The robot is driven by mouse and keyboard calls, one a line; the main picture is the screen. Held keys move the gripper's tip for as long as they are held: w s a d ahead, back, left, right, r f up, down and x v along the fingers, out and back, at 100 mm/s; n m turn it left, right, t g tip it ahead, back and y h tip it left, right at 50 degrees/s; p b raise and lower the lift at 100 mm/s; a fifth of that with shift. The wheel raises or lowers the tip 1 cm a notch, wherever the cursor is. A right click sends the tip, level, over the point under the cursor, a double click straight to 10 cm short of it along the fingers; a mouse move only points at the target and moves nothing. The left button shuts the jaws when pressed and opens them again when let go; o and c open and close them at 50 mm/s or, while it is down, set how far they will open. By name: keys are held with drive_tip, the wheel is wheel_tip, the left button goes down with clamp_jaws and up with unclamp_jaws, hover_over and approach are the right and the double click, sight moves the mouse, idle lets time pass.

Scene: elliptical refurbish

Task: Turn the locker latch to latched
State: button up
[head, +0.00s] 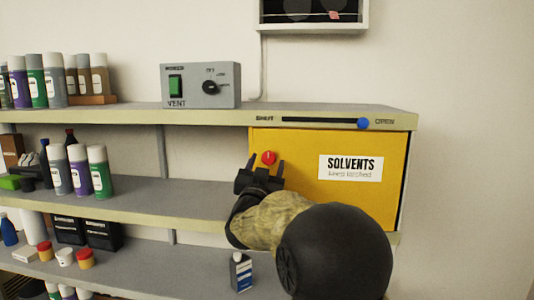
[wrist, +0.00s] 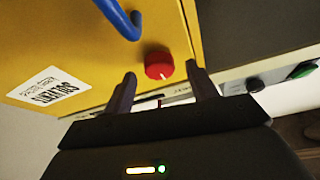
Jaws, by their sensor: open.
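The locker (head: 300,145) has a yellow front with a white "SOLVENTS keep latched" label (head: 350,167). Its door looks closed. The latch is a round red knob (head: 268,158) near the upper left of the yellow front, with a small pale mark on it. The knob also shows in the wrist view (wrist: 159,65). My gripper (head: 267,165) is open and empty in front of the knob. In the wrist view, my two fingers (wrist: 162,75) point toward the knob, one on each side. I cannot tell whether either touches it.
A blue curved handle (wrist: 121,20) is close to the knob in the wrist view. A slider with a blue knob (head: 363,123) sits at OPEN on the shelf edge above. A grey VENT box (head: 200,86) stands on top. Spray cans (head: 80,170) fill the left shelves.

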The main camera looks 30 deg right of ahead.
drive_tip(key=shift+w+d+r, duration=0.2)
drive_tip(key=shift+w+d, duration=0.2)
drive_tip(key=shift+w, duration=0.15)
drive_tip(key=c, duration=1)
